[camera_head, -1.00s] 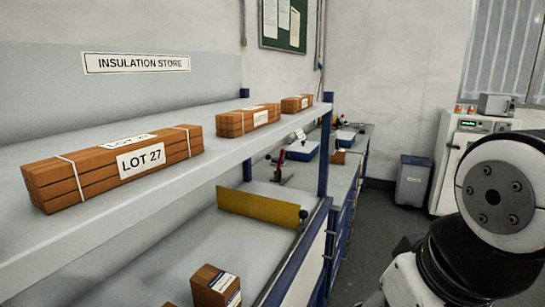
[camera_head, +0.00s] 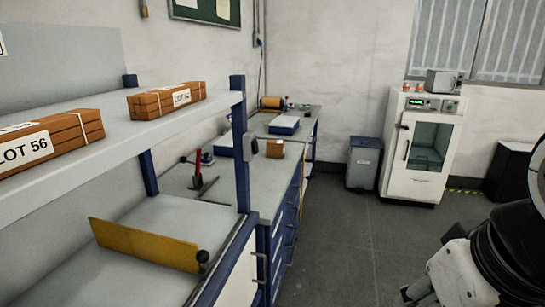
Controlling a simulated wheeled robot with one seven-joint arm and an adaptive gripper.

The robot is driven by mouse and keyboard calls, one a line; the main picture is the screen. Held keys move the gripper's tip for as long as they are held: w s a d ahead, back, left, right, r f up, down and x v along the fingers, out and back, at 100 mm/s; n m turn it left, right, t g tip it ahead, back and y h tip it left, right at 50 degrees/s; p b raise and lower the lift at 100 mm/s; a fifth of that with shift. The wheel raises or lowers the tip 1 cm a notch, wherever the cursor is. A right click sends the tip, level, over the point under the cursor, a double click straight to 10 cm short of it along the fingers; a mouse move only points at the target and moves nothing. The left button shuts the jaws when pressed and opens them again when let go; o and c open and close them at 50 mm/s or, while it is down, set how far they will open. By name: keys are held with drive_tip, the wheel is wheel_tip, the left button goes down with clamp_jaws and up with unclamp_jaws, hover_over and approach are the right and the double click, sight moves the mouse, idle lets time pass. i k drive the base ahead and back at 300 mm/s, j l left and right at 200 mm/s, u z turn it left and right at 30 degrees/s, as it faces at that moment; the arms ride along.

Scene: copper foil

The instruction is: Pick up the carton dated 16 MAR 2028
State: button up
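A small brown carton (camera_head: 275,148) stands on the far bench, beyond the blue shelf post. It is too small for any date to be read. No carton with a readable 16 MAR 2028 shows.
Strapped brown bundles, one marked LOT 56 (camera_head: 45,145) and another farther back (camera_head: 167,99), lie on the upper shelf (camera_head: 120,140). A yellow plate (camera_head: 143,243) stands on the surface below. A grey bin (camera_head: 364,162) and a white cabinet (camera_head: 420,180) stand beyond clear floor (camera_head: 345,235).

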sight(275, 148)
drive_tip(key=i+l+z, duration=0.25)
drive_tip(key=i, duration=0.45)
drive_tip(key=i+z, duration=0.3)
drive_tip(key=i, duration=0.4)
drive_tip(key=i+l+u, duration=0.1)
drive_tip(key=i+u, duration=0.35)
drive_tip(key=i+l+u, duration=0.25)
drive_tip(key=u, duration=0.2)
drive_tip(key=i+l+u, duration=0.75)
drive_tip(key=l+u, duration=0.15)
drive_tip(key=i+l+u, duration=0.2)
drive_tip(key=l+u, duration=0.25)
drive_tip(key=l, duration=0.1)
